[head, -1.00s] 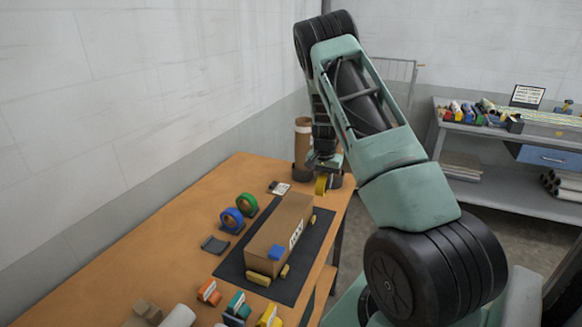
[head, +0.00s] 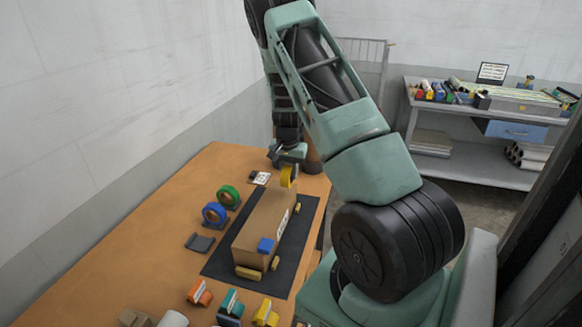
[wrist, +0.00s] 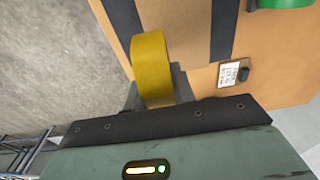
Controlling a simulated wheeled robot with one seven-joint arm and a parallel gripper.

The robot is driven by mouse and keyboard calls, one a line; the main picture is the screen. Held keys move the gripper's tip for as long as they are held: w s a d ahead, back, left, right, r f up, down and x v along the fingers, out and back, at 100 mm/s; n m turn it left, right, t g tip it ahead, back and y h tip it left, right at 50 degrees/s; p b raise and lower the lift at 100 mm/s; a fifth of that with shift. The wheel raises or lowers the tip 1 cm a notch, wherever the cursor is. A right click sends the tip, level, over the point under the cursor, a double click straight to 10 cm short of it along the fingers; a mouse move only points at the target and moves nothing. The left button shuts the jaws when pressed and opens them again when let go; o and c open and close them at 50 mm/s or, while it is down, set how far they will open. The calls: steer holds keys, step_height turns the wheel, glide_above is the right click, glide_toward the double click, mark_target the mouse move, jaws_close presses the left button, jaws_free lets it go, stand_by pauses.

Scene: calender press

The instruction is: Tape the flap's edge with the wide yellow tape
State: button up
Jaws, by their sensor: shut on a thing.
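A brown carton (head: 262,215) with a white printed label on its right side stands on a dark mat (head: 222,262) on the table. I cannot make out its flap's edge clearly. My gripper (head: 288,163) is shut on the wide yellow tape roll (head: 287,178), held upright around the carton's far end. I cannot tell whether the tape touches the carton. In the wrist view the yellow tape (wrist: 152,65) stands out in front of my gripper, and the carton (wrist: 178,14) shows partly behind it. My arm hides part of the far table end.
Green (head: 228,196) and blue (head: 214,214) tape rolls stand left of the mat. Orange (head: 199,292), teal (head: 231,302) and yellow (head: 265,313) dispensers stand in front. A small card (head: 261,178) lies behind.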

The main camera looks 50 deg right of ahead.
steer(key=s+a, duration=0.2)
steer(key=a, duration=0.3)
steer(key=s+a, duration=0.1)
steer(key=a, duration=0.5)
steer(key=s+a, duration=0.2)
steer(key=a, duration=0.3)
steer(key=shift+s+a+p, duration=0.3)
steer(key=shift+s+a, duration=0.05)
steer(key=shift+a, duration=0.05)
steer(key=shift+s+a+f, duration=0.1)
steer(key=shift+a+f, duration=0.05)
steer(key=shift+a, duration=0.1)
steer(key=shift+d+f+b, duration=0.1)
steer(key=shift+f+b, duration=1.45)
steer(key=shift+f, duration=0.2)
steer(key=shift+d, duration=0.1)
steer(key=shift+w+d, duration=0.2)
steer(key=shift+d, duration=0.25)
steer(key=shift+d, duration=0.1)
steer(key=shift+w+d, duration=0.2)
steer(key=shift+d, duration=0.3)
steer(key=shift+d, duration=0.1)
